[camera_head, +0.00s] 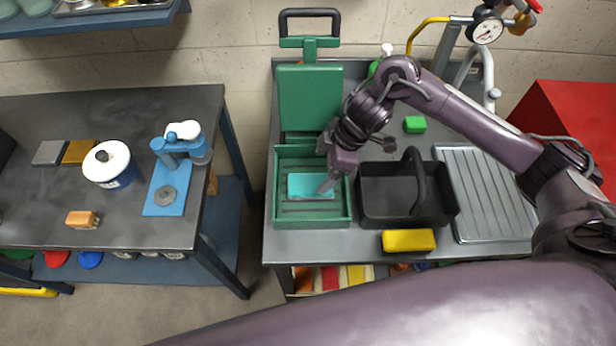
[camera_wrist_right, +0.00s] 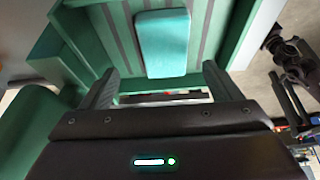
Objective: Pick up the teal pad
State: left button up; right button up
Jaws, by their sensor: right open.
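The teal pad (camera_head: 306,186) lies flat on the ribbed floor of the open green case (camera_head: 312,221) on the right-hand bench. In the right wrist view the teal pad (camera_wrist_right: 163,42) shows just beyond the fingertips, roughly centred between them. My right gripper (camera_head: 331,180) reaches down over the right side of the case, close to the pad's right end. In the wrist view the right gripper (camera_wrist_right: 160,84) is open, with nothing between its fingers. Whether a finger touches the pad I cannot tell. My left gripper is out of view.
A black tote (camera_head: 376,215) with a raised handle stands right of the case. A yellow block (camera_head: 408,240) lies before it. A green block (camera_head: 414,124) and a ribbed metal tray (camera_head: 482,190) lie on the bench. The case's raised lid (camera_head: 309,97) stands behind.

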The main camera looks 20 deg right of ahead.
aim_at(311, 184)
jog(key=a+f+p, duration=0.1)
jog(key=f, duration=0.1)
jog(key=shift+s+a+f+p, duration=0.3)
jog(key=shift+a+f+p, duration=0.05)
jog(key=shift+a, duration=0.05)
jog(key=shift+x, duration=1.2)
jog(key=shift+w+f, duration=0.25)
jog(key=shift+f, duration=0.05)
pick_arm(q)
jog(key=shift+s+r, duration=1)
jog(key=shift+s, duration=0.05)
pick_arm(e)
jog(key=c, duration=1.2)
jog(key=shift+o, duration=0.2)
jog(key=shift+r, duration=0.1)
